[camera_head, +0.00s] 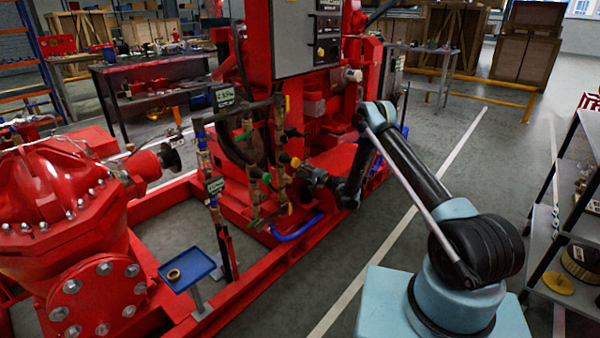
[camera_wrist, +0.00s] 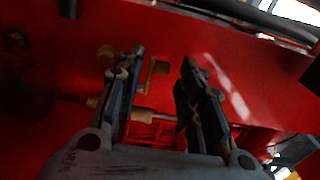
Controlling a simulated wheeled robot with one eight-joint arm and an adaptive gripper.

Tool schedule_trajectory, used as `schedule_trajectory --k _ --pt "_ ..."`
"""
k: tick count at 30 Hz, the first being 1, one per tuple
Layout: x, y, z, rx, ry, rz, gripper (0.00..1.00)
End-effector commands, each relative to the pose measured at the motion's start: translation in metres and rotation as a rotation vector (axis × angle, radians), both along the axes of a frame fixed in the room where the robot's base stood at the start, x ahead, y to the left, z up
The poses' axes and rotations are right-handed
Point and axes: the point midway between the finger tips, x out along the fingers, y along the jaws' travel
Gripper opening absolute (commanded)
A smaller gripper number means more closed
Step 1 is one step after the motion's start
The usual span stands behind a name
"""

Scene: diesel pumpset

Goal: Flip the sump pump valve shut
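My gripper (camera_head: 300,170) reaches in from the right to brass pipework (camera_head: 281,150) with small coloured valve handles on the red pumpset. A yellow handle (camera_head: 295,162) shows right at the gripper's tip, and a green handle (camera_head: 267,177) is just left of it. I cannot tell which valve is the sump pump valve. In the wrist view my gripper (camera_wrist: 160,62) is open, its two fingers apart. A dull yellow, bent lever-like part (camera_wrist: 154,72) shows between them, nearer the left finger. Contact with it cannot be told. A brass fitting (camera_wrist: 107,53) sits beside the left fingertip.
A grey control panel (camera_head: 305,40) stands above the pipework. A red pump casing (camera_head: 65,200) and a small blue tray (camera_head: 187,269) are at the left. A blue hose (camera_head: 297,229) runs below the gripper. Shelving (camera_head: 575,210) stands at the right. The floor between is clear.

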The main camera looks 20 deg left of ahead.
Motion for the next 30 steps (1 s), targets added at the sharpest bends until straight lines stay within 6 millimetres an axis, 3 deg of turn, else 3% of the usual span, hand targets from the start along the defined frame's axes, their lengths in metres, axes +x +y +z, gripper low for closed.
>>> schedule_trajectory --k 11,16,30 --pt "-0.001 0.008 0.0 0.0 0.0 0.003 0.35" --pt "-0.001 0.009 0.0 0.0 0.0 0.004 0.01" --pt "-0.005 0.018 0.001 0.002 0.001 -0.103 0.0"
